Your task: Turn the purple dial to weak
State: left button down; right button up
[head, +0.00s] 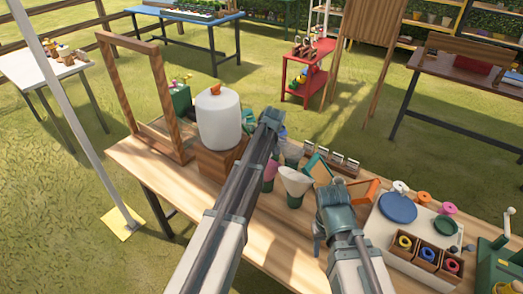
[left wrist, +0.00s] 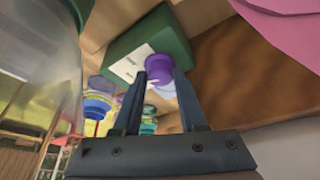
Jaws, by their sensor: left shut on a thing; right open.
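The purple dial (left wrist: 158,68) shows in the left wrist view on the face of a dark green box (left wrist: 165,35). A white label (left wrist: 130,66) with small dark print lies beside the dial; I cannot read the words. My left gripper (left wrist: 161,78) is shut on the dial, with one finger on each side. In the head view my left arm ends at the back of the table, and its wrist hides the dial. My right gripper (head: 332,200) is open, over the middle of the table; its fingertips are hardly visible.
On the wooden table (head: 285,262), a white jar (head: 219,118) on a wooden block stands left of my left arm. Pale cone-shaped pots (head: 294,182) stand between my arms. A blue disc (head: 397,208) and a wooden tray of coloured rings (head: 425,258) are at the right.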

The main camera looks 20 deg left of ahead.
pick_arm(q)
jog(key=shift+w+d+n+g+y, duration=0.1)
jog(key=shift+n+g+y, duration=0.15)
jog(key=shift+n, duration=0.75)
jog(key=shift+w+n+g+y, duration=0.15)
jog(key=shift+n+g, duration=0.2)
jog(key=shift+n, duration=0.65)
jog(key=shift+s, duration=0.15)
jog(key=c, duration=0.7)
grip_release()
jog(key=shift+c, duration=0.2)
jog(key=shift+r, duration=0.1)
pick_arm(e)
jog(key=shift+r, duration=0.1)
pick_arm(q)
jog(key=p+v, duration=1.2)
jog(key=v, duration=0.1)
jog(key=shift+d+r+p, duration=0.25)
jog(key=shift+p, duration=0.1)
pick_arm(e)
notch_tip(320, 180, up, 13)
jog(key=shift+f, duration=0.2)
